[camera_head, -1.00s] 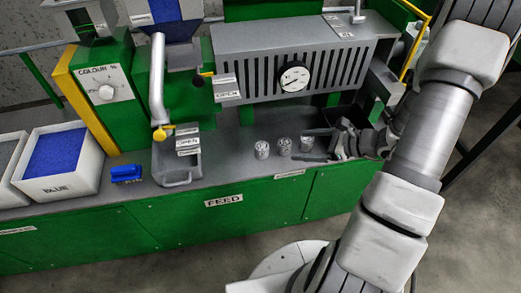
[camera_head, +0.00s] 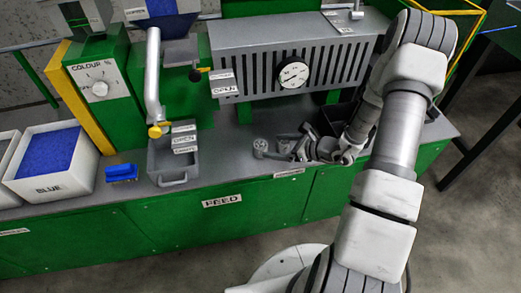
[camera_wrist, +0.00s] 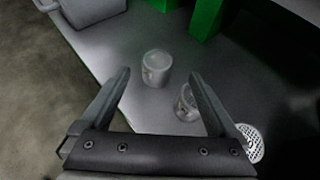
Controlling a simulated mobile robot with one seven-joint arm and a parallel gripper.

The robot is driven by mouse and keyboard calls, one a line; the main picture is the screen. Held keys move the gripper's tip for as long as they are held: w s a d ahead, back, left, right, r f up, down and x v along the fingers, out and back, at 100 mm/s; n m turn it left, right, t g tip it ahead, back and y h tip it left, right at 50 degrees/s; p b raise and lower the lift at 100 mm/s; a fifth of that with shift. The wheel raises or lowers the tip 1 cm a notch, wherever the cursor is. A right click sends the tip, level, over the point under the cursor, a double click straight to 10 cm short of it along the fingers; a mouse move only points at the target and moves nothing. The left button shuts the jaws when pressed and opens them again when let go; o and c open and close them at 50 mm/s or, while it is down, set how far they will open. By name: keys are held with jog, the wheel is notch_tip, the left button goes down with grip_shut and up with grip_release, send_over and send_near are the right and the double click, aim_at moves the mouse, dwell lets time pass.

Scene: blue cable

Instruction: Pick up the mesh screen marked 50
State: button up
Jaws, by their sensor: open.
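In the wrist view, one screen (camera_wrist: 156,68) stands ahead, in the gap between my fingertips as seen from there. A second screen (camera_wrist: 186,103) is close to the inner side of the right finger. My gripper (camera_wrist: 160,75) is open and holds nothing. In the head view, one screen (camera_head: 260,147) shows at the tips of my gripper (camera_head: 271,147); the others are hidden or hard to separate. No number is legible.
A slotted grey housing with a dial (camera_head: 293,76) stands behind. A dark tray (camera_head: 340,114) is behind my arm. The green front panel (camera_head: 250,203) drops at the counter's edge.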

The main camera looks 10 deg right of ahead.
aim_at(263, 146)
jog(key=b+x, duration=0.1)
jog(key=x, duration=0.4)
jog(key=shift+a, duration=0.25)
grip_shut()
